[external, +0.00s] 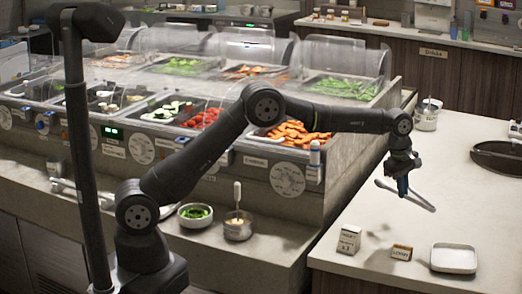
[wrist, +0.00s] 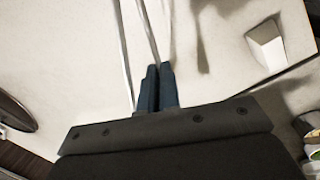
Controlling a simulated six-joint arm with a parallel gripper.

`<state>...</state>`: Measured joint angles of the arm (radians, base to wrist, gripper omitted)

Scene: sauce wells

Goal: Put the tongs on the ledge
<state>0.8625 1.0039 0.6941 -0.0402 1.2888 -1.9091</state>
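My gripper (external: 403,187) is over the pale right-hand counter, its blue fingertips pointing down. It is shut on the silver tongs (external: 423,202), which hang above the counter, slightly tilted. In the wrist view the fingertips (wrist: 157,88) are close together, and the two long metal arms of the tongs (wrist: 126,50) run away from them; one passes between the fingers, the other beside the left finger. The grey stone ledge (external: 265,248) runs along the front of the food bar, to the left of my gripper.
On the ledge stand a bowl of greens (external: 195,215) and a metal pot (external: 238,228) with an upright handle. On the counter are a white carton (external: 348,240), a small label block (external: 401,252), a white dish (external: 453,258) and a dark round tray (external: 500,157).

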